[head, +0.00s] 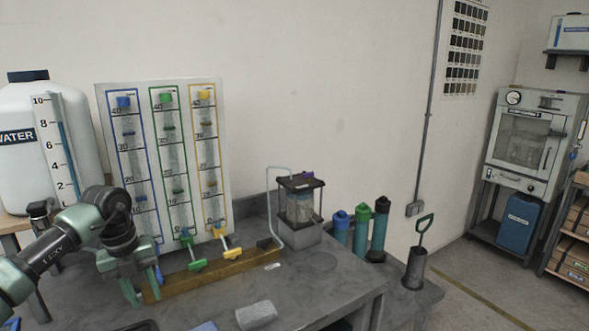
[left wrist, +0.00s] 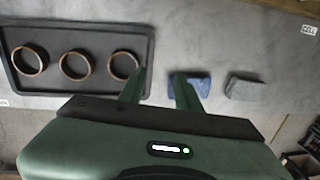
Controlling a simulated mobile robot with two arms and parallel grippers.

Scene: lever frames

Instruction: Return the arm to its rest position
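My left arm (head: 60,241) comes in from the left in the head view, bent at a dark joint. Its green gripper (head: 145,284) hangs over the bench in front of the blue column of the gauge panel (head: 190,90). A green lever (head: 190,250) and a yellow lever (head: 225,243) stand to the right of the gripper. The gripper hides the bottom of the blue column. My right gripper is not in view.
A black tray (left wrist: 100,88) with three brown rings lies on the bench. A water tank (head: 25,160) stands at the left. A glass apparatus (head: 300,205) and several bottles stand to the right.

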